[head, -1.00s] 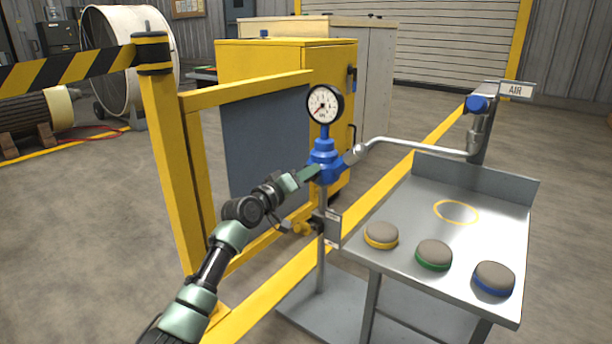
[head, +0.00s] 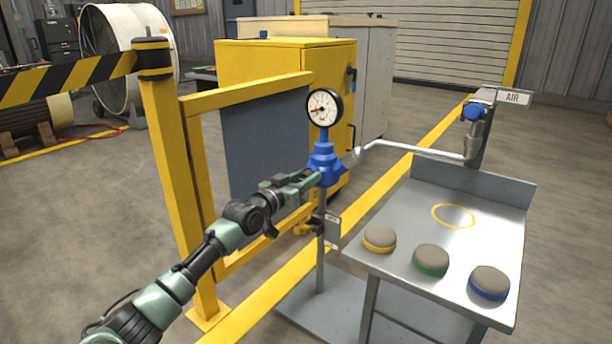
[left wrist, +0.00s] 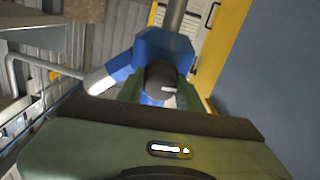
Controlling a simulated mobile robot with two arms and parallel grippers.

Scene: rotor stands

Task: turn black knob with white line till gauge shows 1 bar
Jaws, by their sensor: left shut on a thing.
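The black knob (left wrist: 160,84) with its white line shows in the left wrist view, on the front of the blue regulator (left wrist: 165,46). My left gripper (head: 312,177) is shut on the knob, its green fingers on both sides of it. The gripper hides the knob in the head view. The blue regulator (head: 324,158) stands on a thin post with the round white gauge (head: 324,107) above it. The gauge's red needle points left and slightly down; its numbers are too small to read. My right gripper is not in view.
A yellow guard frame (head: 168,170) stands left of my arm. A silver pipe (head: 410,148) runs right from the regulator to the AIR post (head: 482,125).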

